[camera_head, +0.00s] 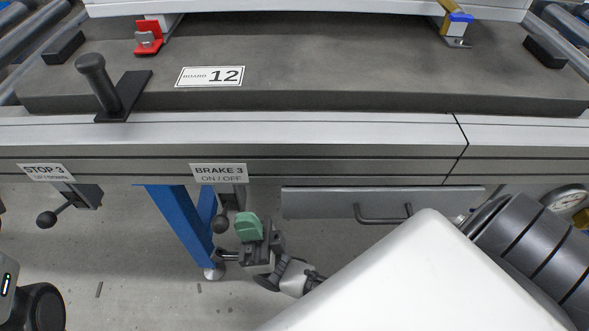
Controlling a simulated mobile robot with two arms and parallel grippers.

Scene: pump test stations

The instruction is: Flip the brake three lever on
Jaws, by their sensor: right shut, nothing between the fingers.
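The brake three lever (221,223) hangs under the table's front edge, below the white label "BRAKE 3 ON/OFF" (219,173). It has a dark round knob on a short rod, pointing down. My right gripper (247,229), with a green finger pad, is shut and empty just right of and slightly below the knob. They look very close in the picture; I cannot tell whether they touch. My left gripper is not in view.
The stop three lever (47,218) hangs at the left under its label (47,172). A blue table leg (178,220) stands just left of the brake lever. A grey drawer with a handle (383,214) is to the right. A board (330,70) lies above.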

